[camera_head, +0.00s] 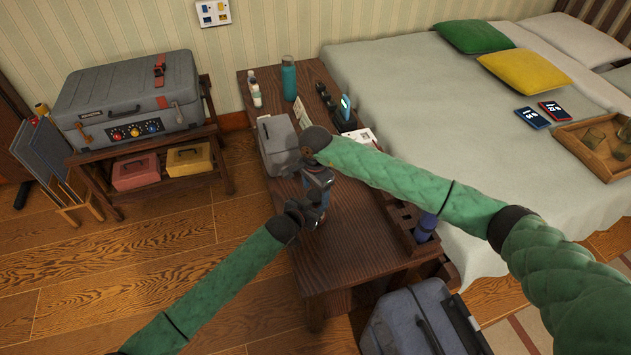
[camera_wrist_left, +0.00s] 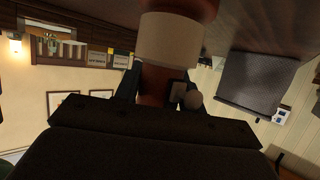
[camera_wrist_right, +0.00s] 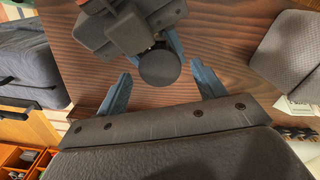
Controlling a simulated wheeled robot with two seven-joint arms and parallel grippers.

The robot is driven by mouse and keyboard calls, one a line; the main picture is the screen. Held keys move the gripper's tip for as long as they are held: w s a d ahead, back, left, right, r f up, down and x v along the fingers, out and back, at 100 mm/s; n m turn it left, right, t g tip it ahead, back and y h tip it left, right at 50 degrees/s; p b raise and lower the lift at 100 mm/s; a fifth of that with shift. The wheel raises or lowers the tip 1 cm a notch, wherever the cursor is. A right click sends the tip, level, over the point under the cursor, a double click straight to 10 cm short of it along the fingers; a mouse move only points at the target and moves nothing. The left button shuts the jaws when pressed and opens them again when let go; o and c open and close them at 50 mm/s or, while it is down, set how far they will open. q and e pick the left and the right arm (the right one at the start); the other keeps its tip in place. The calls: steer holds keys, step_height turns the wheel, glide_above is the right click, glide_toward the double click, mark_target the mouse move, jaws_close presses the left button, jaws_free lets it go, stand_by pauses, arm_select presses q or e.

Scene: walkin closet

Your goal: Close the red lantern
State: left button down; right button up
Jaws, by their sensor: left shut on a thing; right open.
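The red lantern shows in the left wrist view as a reddish-brown body with a cream band (camera_wrist_left: 170,40), held close to the camera. My left gripper (camera_head: 310,213) is shut on it above the wooden table. In the head view the grippers largely hide the lantern. My right gripper (camera_head: 318,180) is open, pointing down just above the left one. In the right wrist view its blue fingers (camera_wrist_right: 162,70) stand apart on either side of a round dark knob; I cannot tell whether it touches them. Whether the lantern is open is hidden.
The wooden table (camera_head: 345,255) also holds a grey box (camera_head: 276,145), a teal bottle (camera_head: 289,80), a white bottle (camera_head: 254,90) and a phone on a stand (camera_head: 345,112). A bed (camera_head: 420,90) stands to the right, and a grey suitcase (camera_head: 400,325) in front. The table's near part is clear.

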steer(key=shift+f, duration=0.8)
steer(key=c, duration=1)
steer(key=shift+m, duration=1.6)
steer(key=shift+c, duration=0.2)
steer(key=o, duration=1.1)
steer(key=shift+r, duration=2.25)
